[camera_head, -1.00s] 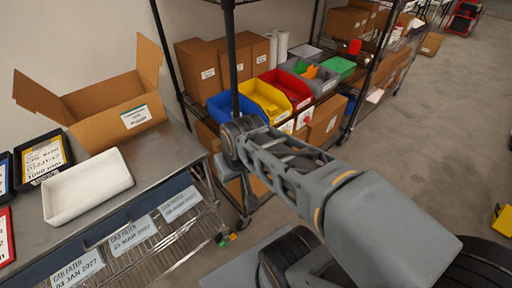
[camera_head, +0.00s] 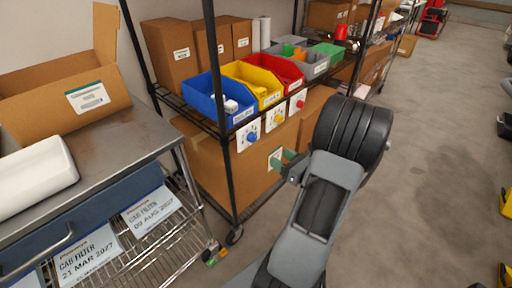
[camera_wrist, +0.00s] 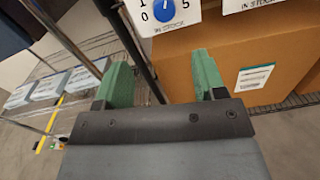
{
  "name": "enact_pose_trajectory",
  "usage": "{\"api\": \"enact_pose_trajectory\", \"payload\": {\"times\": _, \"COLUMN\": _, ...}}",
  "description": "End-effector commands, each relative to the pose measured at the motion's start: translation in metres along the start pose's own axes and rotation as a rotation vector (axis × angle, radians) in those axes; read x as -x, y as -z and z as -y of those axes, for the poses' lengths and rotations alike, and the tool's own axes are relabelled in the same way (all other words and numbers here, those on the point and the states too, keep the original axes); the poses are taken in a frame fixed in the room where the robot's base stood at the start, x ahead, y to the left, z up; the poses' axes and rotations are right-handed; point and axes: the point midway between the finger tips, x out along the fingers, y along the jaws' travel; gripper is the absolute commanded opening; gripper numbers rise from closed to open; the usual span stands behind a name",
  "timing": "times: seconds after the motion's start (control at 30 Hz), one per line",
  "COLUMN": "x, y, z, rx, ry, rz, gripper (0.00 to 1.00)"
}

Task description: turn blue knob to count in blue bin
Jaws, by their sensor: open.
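The blue bin (camera_head: 205,98) stands on the wire shelf at the left of a row of bins, with several white pieces (camera_head: 231,106) in it. The blue knob (camera_head: 252,138) sits on a white dial plate below the bin's front. In the wrist view the blue knob (camera_wrist: 165,11) shows at the top edge, on a plate with printed numbers; the top of the plate is cut off. My gripper (camera_head: 283,160) has green fingers and is below and right of the knob, apart from it. In the wrist view my gripper (camera_wrist: 163,75) is open and empty.
A yellow knob (camera_head: 278,118) and a red knob (camera_head: 300,104) sit on plates to the right, below the yellow bin (camera_head: 250,75) and red bin (camera_head: 283,73). A black shelf post (camera_head: 219,110) stands left of the blue knob. A large cardboard box (camera_head: 215,163) fills the space below.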

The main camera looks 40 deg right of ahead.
Motion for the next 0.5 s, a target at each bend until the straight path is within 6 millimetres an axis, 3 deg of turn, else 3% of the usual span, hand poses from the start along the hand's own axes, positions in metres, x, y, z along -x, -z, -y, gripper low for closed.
{"api": "enact_pose_trajectory", "payload": {"times": 0.17, "x": -0.022, "y": 0.002, "z": 0.004, "rx": -0.012, "ry": 0.018, "rz": 0.011, "gripper": 0.64}}
{"api": "enact_pose_trajectory", "payload": {"times": 0.5, "x": -0.087, "y": 0.002, "z": 0.006, "rx": -0.009, "ry": 0.016, "rz": 0.009, "gripper": 0.64}}
